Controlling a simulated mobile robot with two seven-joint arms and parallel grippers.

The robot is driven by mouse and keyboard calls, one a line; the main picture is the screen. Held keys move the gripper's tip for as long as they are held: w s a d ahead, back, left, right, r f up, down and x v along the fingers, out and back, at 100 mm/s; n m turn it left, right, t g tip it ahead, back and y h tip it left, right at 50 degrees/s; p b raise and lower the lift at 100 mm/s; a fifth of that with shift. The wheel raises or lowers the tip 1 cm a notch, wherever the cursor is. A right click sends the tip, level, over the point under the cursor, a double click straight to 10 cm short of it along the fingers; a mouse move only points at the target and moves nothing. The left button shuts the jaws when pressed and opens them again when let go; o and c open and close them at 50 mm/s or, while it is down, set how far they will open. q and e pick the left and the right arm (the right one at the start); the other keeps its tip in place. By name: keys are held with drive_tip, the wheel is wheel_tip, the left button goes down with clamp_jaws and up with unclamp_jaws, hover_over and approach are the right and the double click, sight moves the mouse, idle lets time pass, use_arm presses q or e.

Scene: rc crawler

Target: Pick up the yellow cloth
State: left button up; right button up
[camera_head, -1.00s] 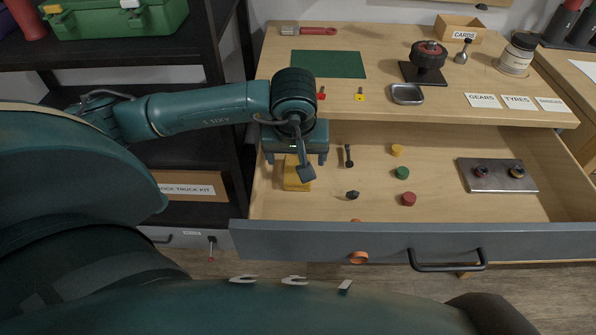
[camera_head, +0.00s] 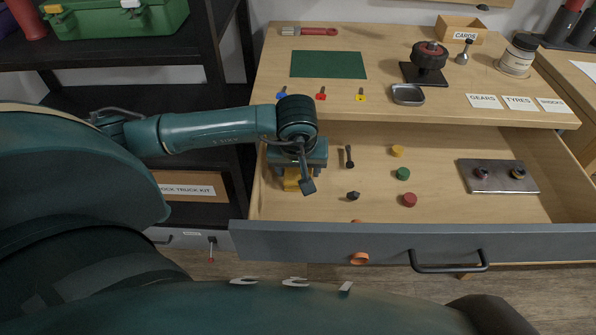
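The yellow cloth (camera_head: 292,184) lies in the left part of the open drawer (camera_head: 440,150), partly hidden under my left gripper. My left gripper (camera_head: 298,174) points down into the drawer, directly over the cloth. Its fingers are low, one at each side of the cloth, and mostly hidden by the gripper body. I cannot tell whether they press on the cloth. My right gripper is not in view.
Small dark parts, yellow, green and red (camera_head: 409,200) round pieces and a metal plate (camera_head: 498,176) lie in the drawer. The drawer front (camera_head: 400,240) carries a black handle. The desktop (camera_head: 330,35) above holds a green mat (camera_head: 328,64), small tray and wheel stand.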

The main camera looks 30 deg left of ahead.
use_arm(q)
drive_tip(key=c, duration=0.6)
